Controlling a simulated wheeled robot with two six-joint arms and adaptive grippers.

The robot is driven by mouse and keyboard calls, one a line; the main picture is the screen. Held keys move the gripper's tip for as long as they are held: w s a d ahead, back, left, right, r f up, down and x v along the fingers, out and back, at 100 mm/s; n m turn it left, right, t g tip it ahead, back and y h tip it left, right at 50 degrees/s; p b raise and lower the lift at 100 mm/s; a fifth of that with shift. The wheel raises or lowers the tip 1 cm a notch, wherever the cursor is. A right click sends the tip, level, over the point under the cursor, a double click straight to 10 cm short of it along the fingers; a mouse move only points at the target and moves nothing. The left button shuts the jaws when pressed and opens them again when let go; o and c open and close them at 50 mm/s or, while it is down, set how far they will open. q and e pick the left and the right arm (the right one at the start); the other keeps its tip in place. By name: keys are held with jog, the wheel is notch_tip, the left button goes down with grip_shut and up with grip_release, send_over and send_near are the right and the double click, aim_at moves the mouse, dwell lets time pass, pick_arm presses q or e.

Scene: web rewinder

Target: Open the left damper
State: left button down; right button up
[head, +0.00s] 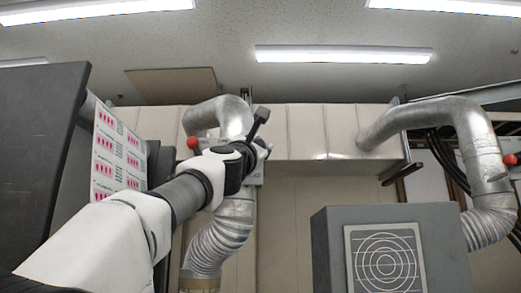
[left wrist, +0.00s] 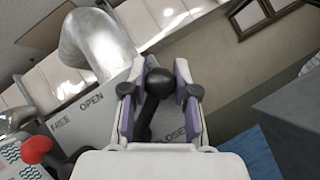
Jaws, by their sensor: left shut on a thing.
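The left damper shows as a silver duct (head: 232,118) with a pale plate (left wrist: 108,104) marked FREE, OPEN and CLOSE in the left wrist view. A black lever with a round knob (left wrist: 158,82) lies between the purple-and-white fingers of my left gripper (left wrist: 160,92), by the word CLOSE. The gripper is shut on this lever. In the head view my left arm reaches up to the duct, and its gripper (head: 256,148) hides most of the plate. A red ball knob (left wrist: 36,150) sits at the FREE end of the plate. My right gripper is not in view.
A second silver duct (head: 462,125) with a red knob (head: 511,160) is at the right. A grey box (head: 336,240) with a ringed panel stands at lower right. A dark machine frame (head: 38,150) and a printed web (head: 118,160) are at the left.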

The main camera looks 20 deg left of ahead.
pick_arm(q)
jog(key=shift+s+r, duration=0.1)
jog(key=shift+r, duration=0.05)
jog(key=c, duration=1.1)
grip_release()
jog(key=shift+o, duration=1.3)
jog(key=shift+d, duration=0.2)
jog(key=shift+a+h, duration=0.1)
jog(key=shift+h, duration=0.2)
